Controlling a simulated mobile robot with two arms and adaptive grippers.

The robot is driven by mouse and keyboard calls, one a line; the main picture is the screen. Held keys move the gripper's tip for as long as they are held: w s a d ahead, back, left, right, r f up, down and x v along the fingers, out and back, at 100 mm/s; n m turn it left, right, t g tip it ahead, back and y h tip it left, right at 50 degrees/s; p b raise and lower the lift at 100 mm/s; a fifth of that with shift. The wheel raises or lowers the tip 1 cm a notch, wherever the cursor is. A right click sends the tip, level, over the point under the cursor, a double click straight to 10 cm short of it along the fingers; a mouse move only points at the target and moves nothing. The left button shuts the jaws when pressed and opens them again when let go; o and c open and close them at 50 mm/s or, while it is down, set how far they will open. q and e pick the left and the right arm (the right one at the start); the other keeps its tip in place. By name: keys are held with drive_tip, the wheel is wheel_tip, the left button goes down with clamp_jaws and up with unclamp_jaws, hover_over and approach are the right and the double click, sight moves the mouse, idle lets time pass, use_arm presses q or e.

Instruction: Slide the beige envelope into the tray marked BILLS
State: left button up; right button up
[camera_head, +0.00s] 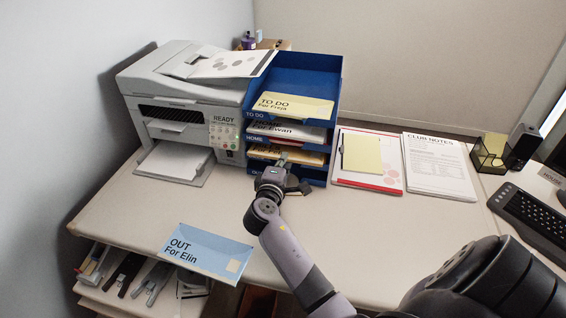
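The beige envelope (314,157), with lettering partly hidden, lies in the third tray from the top of the blue tray stack (333,92), its front end towards me. That tray's label is mostly hidden, so I cannot read BILLS on it. My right gripper (282,161) is at the front of this tray, its fingertips at the envelope's front edge. I cannot tell whether the fingers are closed on it or only touch it. My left gripper is not in view.
A yellow TO DO envelope (296,106) lies in the top tray and a white HOME envelope (290,132) in the second. A blue OUT envelope (206,252) is at the desk's front edge. A printer (190,95) stands left; papers (438,165) lie right.

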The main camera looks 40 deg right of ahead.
drive_tip(key=o, duration=0.5)
drive_tip(key=shift+a, duration=0.1)
drive_tip(key=v, duration=1.2)
idle(0.4)
